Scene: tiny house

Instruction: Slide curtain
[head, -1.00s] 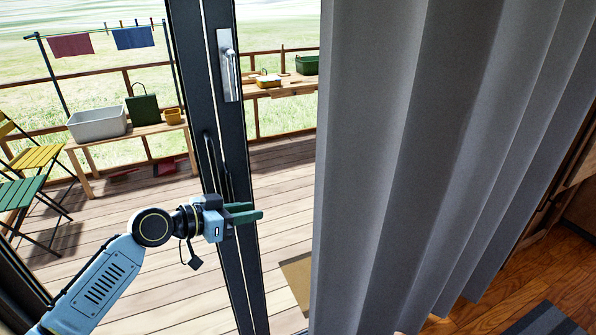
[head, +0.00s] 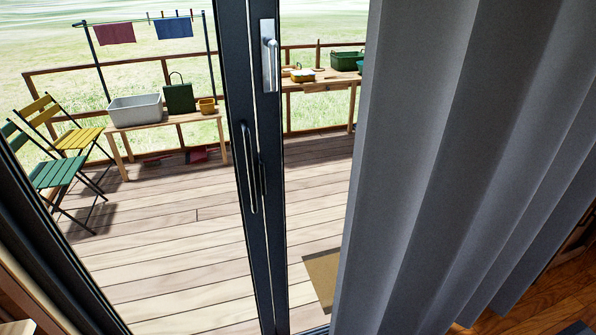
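A grey pleated curtain (head: 440,170) hangs in vertical folds over the right part of the head view. Its left edge runs down just right of the glass door frame, and its top is out of view. The left part of the glass is uncovered. Neither of my grippers is in view, so I cannot see whether one touches the curtain.
A dark door frame (head: 258,220) with a metal handle (head: 269,55) stands left of the curtain. Outside is a wooden deck (head: 180,240) with folding chairs (head: 55,165), a bench (head: 150,125) and a doormat (head: 322,275). Wooden floor (head: 535,305) shows at lower right.

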